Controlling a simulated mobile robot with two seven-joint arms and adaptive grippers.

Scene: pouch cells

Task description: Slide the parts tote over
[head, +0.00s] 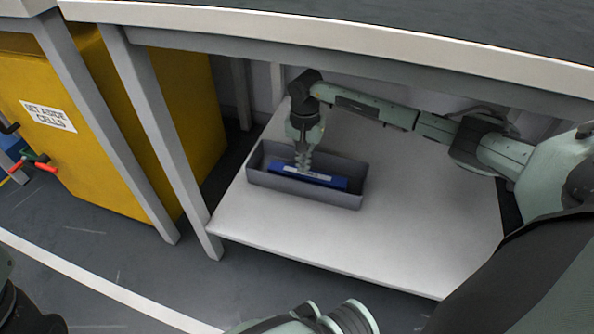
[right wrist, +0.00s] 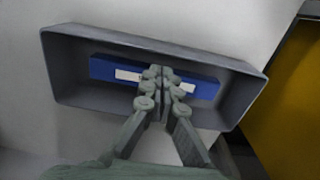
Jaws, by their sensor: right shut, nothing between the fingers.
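The parts tote (head: 262,181) is a grey, open rectangular bin on the white lower shelf, towards its left part under the bench. A blue block with a white label (head: 322,179) lies inside it. My right gripper (head: 302,168) points down at the tote, its fingers together and empty. In the right wrist view the tote (right wrist: 75,92) shows with the blue block (right wrist: 205,86) inside, and the shut fingertips (right wrist: 163,72) appear in front of the block. I cannot tell whether they touch it. My left gripper is not clearly in view.
The white shelf (head: 420,230) is clear to the right of the tote. Grey bench legs (head: 165,150) stand to the left. A yellow cabinet labelled "SET ASIDE CELLS" (head: 95,150) stands beyond them. The bench top edge (head: 350,38) runs above my right arm.

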